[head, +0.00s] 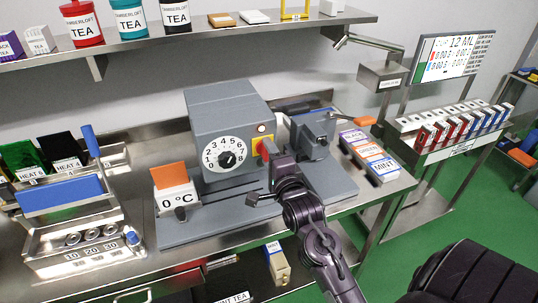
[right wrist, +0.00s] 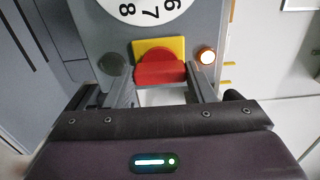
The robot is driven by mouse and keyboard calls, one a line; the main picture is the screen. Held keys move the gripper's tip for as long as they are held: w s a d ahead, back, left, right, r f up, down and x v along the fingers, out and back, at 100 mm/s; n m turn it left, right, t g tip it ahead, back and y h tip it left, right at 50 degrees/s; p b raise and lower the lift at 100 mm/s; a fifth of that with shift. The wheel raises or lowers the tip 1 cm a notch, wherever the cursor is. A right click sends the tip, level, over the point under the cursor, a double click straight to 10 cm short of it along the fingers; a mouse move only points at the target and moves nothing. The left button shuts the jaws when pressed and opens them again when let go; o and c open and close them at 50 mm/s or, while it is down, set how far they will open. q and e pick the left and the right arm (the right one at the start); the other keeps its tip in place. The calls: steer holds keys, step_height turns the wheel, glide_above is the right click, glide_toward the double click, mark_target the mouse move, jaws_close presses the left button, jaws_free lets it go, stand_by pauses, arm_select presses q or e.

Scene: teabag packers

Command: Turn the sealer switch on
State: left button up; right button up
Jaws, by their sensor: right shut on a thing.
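The grey sealer (head: 228,112) stands on the bench with a white numbered dial (head: 226,155) on its front. The red switch (head: 265,148) sits on a yellow plate (head: 256,146) right of the dial. My right gripper (head: 272,163) is at the switch. In the right wrist view the red switch (right wrist: 160,72) lies between the two fingers, which are shut on it. A round lamp (right wrist: 207,57) beside the plate glows bright with an orange rim. The lamp also shows in the head view (head: 262,128). My left gripper is not in view.
A grey clamp-like block (head: 312,131) is close right of my gripper. Labelled tea boxes (head: 369,156) lie at the bench's right end. A shelf (head: 220,37) runs above.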

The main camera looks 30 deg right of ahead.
steer(key=o, duration=1)
steer(key=b+v, duration=0.3)
steer(key=v, duration=0.4)
steer(key=shift+s+a, duration=0.1)
steer(key=shift+s, duration=0.3)
